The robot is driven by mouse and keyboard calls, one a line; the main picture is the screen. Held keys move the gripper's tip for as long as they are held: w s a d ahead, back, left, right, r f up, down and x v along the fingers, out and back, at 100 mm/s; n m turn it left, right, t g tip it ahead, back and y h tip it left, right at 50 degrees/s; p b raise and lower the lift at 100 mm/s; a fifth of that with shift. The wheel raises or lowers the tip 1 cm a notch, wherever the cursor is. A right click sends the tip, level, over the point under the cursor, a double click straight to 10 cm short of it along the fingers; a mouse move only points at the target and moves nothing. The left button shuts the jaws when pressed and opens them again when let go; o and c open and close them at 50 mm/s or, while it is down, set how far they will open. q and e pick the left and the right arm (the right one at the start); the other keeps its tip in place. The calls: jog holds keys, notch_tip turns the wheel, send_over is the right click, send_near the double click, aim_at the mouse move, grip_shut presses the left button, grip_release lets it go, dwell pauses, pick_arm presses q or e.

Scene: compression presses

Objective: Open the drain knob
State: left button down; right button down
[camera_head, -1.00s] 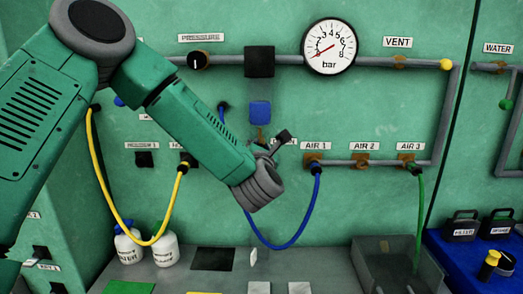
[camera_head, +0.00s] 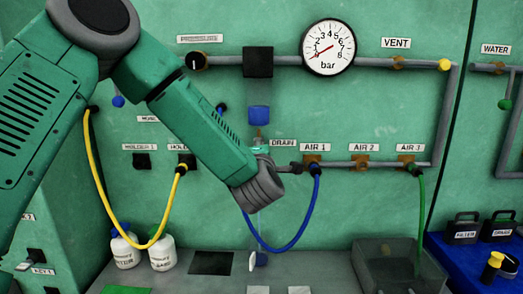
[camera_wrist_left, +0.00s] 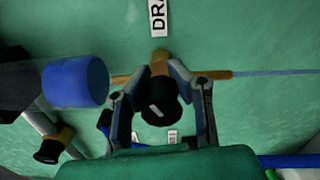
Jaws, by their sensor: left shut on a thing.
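The drain knob (camera_wrist_left: 160,104), black with a pale pointer mark, sits on a brass fitting in the left wrist view. My left gripper (camera_wrist_left: 160,82) has its two fingers closed around its sides. In the head view the gripper (camera_head: 262,150) is below the blue bowl, beside the DRAIN label (camera_head: 283,143); the knob is hidden there by my wrist. A thin blue line (camera_wrist_left: 275,72), like a stream, runs from the fitting's end in the wrist view. My right gripper is not in view.
The blue bowl (camera_head: 259,113) hangs under a black block (camera_head: 258,62) on the pipe. A gauge (camera_head: 328,47) is to its right. A blue hose (camera_head: 300,228) loops from AIR 1, and a yellow hose (camera_head: 105,210) hangs left. A grey bin (camera_head: 385,277) stands lower right.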

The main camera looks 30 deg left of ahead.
pick_arm(q)
jog(key=m, duration=0.2)
jog(key=f+m, duration=0.1)
jog(key=m, duration=0.2)
jog(key=shift+p, duration=0.4)
jog(key=shift+m, duration=0.3)
jog(key=c, duration=1.3)
grip_release()
jog(key=shift+a+r, duration=0.15)
jog(key=v, duration=1.1)
jog(key=shift+s+d, duration=0.2)
jog(key=shift+s, duration=0.15)
